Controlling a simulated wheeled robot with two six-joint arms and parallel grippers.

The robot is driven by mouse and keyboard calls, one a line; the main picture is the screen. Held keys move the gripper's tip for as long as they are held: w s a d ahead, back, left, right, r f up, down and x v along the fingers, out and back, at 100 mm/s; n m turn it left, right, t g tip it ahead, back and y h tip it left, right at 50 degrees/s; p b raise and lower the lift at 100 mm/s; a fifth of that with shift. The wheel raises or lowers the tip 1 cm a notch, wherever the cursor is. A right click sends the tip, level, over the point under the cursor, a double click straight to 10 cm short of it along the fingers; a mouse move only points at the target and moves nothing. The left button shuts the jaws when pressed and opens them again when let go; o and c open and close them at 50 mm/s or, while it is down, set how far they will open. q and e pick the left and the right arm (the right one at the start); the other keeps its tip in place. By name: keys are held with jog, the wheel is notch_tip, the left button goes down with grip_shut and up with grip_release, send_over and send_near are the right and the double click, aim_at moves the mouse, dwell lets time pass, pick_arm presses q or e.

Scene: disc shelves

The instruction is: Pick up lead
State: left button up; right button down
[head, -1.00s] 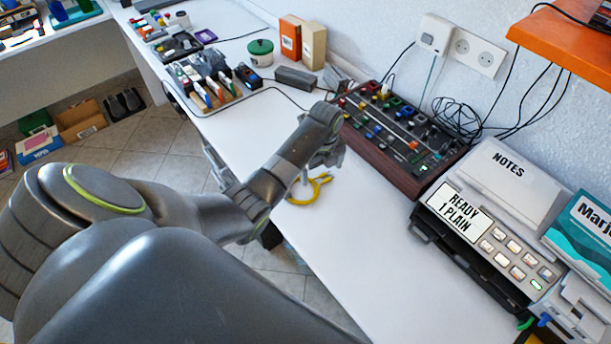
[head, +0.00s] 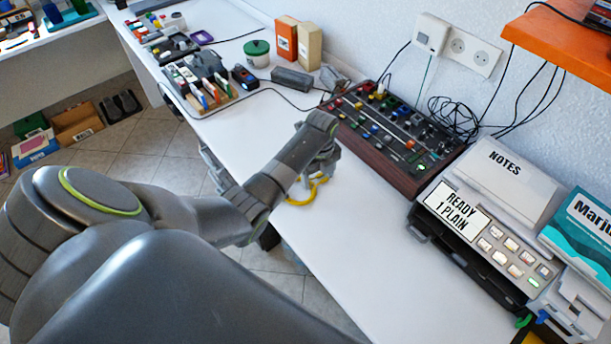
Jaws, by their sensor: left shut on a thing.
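The lead (head: 302,201) is a yellow loop on the white table, near its front edge. My left gripper (head: 318,178) is over the lead, with its fingers pointing down at it. It is shut on the lead, though my own wrist hides most of the fingers and part of the loop. The visible part of the lead appears to lie at or close to the table top. My right gripper does not show.
A mixer-like panel (head: 395,140) with knobs and wooden sides stands behind the lead. A grey block (head: 292,78) and tool rack (head: 205,88) stand farther back. The table (head: 370,255) is clear in front.

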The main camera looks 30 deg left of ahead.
pick_arm(q)
notch_tip(320, 180, up, 10)
dwell(0.6)
jog(key=shift+a, duration=0.1)
dwell(0.4)
